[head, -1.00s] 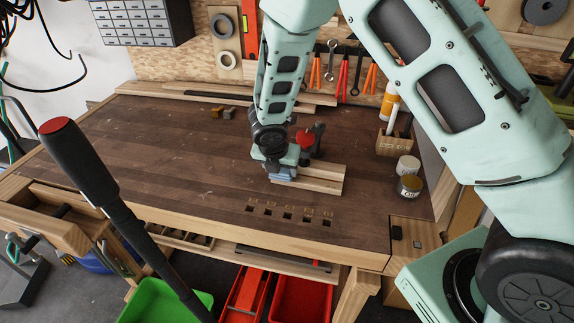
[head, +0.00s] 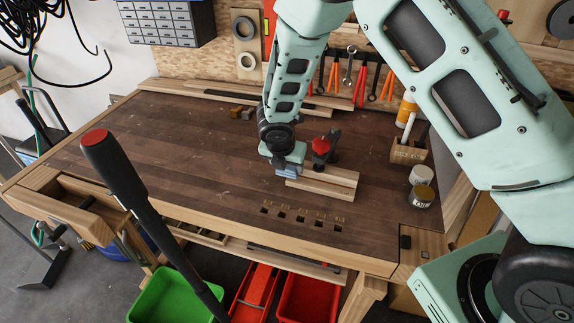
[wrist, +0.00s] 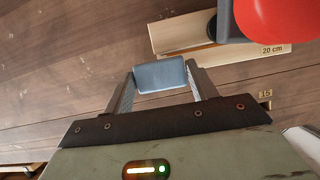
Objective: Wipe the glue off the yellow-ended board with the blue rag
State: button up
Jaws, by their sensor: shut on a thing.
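My gripper (wrist: 160,78) is shut on the blue rag, a small folded block (wrist: 161,75) between its fingertips. In the head view the rag (head: 287,170) is at the left end of a pale wooden board (head: 325,188) lying on the bench. In the wrist view the rag appears apart from the board (wrist: 172,40), over bare bench. A red-knobbed clamp (wrist: 270,15) hides part of the board, which carries a "20 cm" label. I cannot make out a yellow end or any glue.
The red-knobbed clamp (head: 322,147) stands just behind the board. A row of slots (head: 303,217) lies in front. A tin (head: 421,195) and a wooden holder (head: 408,150) stand at the right. The bench's left side (head: 170,150) is mostly clear.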

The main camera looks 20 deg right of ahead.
jog(key=shift+r+p, duration=2.75)
jog(key=shift+r, duration=0.7)
jog(key=shift+s+f, duration=0.1)
